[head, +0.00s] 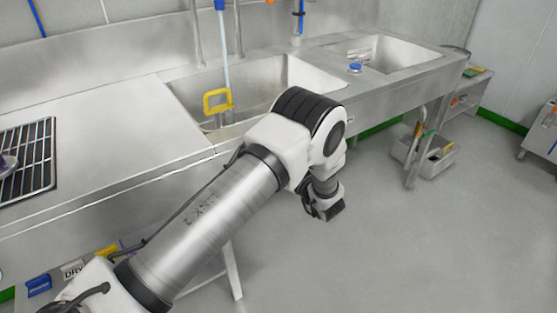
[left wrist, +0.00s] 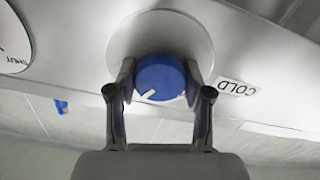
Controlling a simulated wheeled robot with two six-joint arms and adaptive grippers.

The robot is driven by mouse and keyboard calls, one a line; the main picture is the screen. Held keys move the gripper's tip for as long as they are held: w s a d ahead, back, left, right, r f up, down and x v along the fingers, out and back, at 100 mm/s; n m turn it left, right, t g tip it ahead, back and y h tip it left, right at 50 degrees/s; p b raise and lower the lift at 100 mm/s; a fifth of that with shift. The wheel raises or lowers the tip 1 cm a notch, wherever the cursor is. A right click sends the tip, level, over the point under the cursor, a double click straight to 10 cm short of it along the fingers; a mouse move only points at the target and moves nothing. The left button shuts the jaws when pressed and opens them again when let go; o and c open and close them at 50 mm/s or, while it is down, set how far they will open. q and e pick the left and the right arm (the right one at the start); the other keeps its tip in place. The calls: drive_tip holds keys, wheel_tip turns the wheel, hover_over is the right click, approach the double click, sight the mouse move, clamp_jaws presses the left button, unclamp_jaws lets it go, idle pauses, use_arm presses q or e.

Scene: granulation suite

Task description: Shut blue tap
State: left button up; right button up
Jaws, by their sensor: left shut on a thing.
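The blue tap (left wrist: 160,78) is a round blue knob on a pale round plate (left wrist: 188,40) in the left wrist view. A white pointer mark on the knob points to the lower left of that picture. My left gripper (left wrist: 160,80) has one finger on each side of the knob and is shut on it. A COLD label (left wrist: 237,88) is to the right of the knob. A round plate lettered SHUT (left wrist: 12,40) is at the left edge. In the head view my left arm reaches across to the sink front, and I cannot make out the gripped tap there. My right gripper is not in view.
A steel sink counter (head: 110,110) runs along the wall, with a large basin (head: 265,75) and a smaller basin (head: 385,52). A grey bin (head: 425,158) stands under the right end. The floor in front is clear.

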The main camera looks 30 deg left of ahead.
use_arm(q)
drive_tip(key=n+b, duration=0.2)
drive_tip(key=n, duration=0.2)
drive_tip(key=shift+f+n, duration=0.1)
drive_tip(key=shift+n, duration=0.2)
drive_tip(key=n+b, duration=0.2)
drive_tip(key=n, duration=0.1)
drive_tip(key=shift+n, duration=0.3)
drive_tip(key=n+b, duration=0.3)
drive_tip(key=n, duration=0.1)
drive_tip(key=shift+n+b, duration=1.35)
drive_tip(key=shift+n, duration=0.25)
drive_tip(key=o, duration=1.2)
drive_tip(key=shift+c, duration=0.2)
